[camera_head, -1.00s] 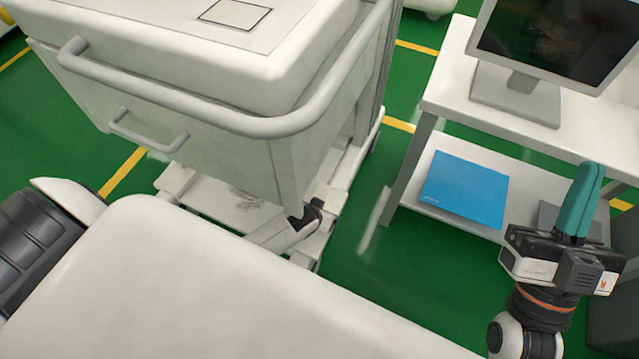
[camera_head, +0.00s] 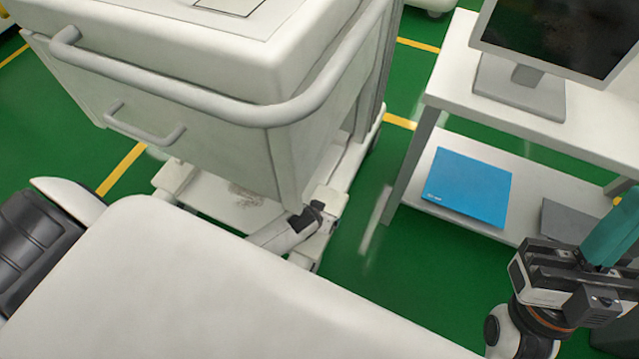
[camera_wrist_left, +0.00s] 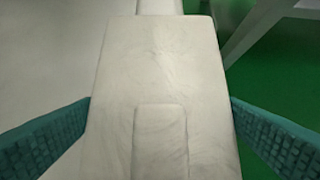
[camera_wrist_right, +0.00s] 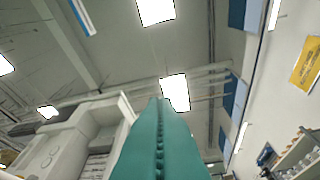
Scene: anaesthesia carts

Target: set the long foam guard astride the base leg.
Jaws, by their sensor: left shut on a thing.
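My left gripper's teal fingertips (camera_wrist_left: 160,135) show in the left wrist view, one on each side of a pale, long block, the foam guard (camera_wrist_left: 160,75), and they are shut on it. A narrower white bar (camera_wrist_left: 159,6) shows beyond its far end; I cannot tell if it is the leg or whether the guard touches it. In the head view, the cart's white base (camera_head: 335,190) stands low on the floor; a pale bar with a dark fitting (camera_head: 283,236) lies at its near corner. The left fingers cannot be made out there. My right gripper (camera_head: 612,232) is shut and empty at the right.
The cart body (camera_head: 190,130) with its grey rail handle (camera_head: 190,112) overhangs the base. A white shelf stand (camera_head: 405,180) with a blue folder (camera_head: 468,187) and a monitor (camera_head: 560,35) stands at the right. Green floor (camera_head: 345,270) is clear between them.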

